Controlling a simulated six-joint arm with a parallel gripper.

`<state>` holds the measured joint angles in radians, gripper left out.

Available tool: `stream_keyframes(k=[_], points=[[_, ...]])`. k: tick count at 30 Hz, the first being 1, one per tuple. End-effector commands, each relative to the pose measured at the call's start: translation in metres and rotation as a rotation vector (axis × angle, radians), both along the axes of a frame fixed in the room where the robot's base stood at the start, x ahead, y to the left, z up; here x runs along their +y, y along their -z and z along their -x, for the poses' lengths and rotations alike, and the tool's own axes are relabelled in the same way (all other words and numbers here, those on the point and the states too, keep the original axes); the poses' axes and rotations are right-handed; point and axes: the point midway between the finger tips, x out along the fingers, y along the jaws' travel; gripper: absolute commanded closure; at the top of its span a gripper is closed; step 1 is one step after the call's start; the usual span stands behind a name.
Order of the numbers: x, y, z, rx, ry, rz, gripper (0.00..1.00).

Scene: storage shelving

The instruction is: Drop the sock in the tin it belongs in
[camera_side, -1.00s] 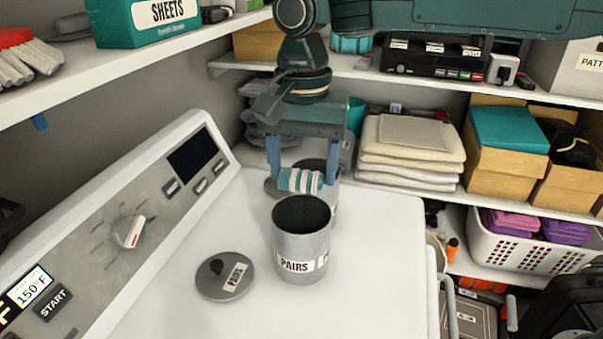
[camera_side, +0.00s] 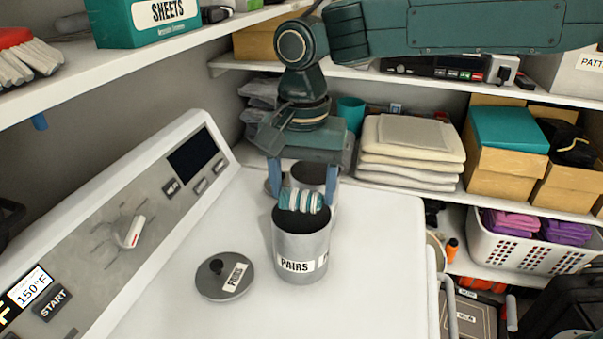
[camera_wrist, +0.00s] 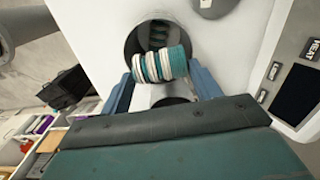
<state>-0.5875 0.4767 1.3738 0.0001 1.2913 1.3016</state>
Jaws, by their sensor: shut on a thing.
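My gripper (camera_side: 303,196) points down and is shut on a rolled sock (camera_side: 300,201) with teal, white and grey bands. The sock also shows between the blue fingers in the wrist view (camera_wrist: 160,65). It is at the rear part of the mouth of a grey tin (camera_side: 300,252) labelled PAIRS; its exact height over the rim is hard to tell.
A round lid (camera_side: 224,278) labelled PAIRS lies left of the front tin on the white appliance top (camera_side: 385,255). The sloped control panel (camera_side: 125,240) rises at left. Folded linens (camera_side: 412,150) sit on the shelf behind. The appliance top's right side is clear.

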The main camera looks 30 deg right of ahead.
Motion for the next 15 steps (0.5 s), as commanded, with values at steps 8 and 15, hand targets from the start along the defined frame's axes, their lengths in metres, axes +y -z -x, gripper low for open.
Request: stream_keyframes(k=[8,15], points=[[0.0,-0.0002,0.0,0.0,0.0,0.0,0.3],[0.0,-0.0003,0.0,0.0,0.0,0.0,0.12]])
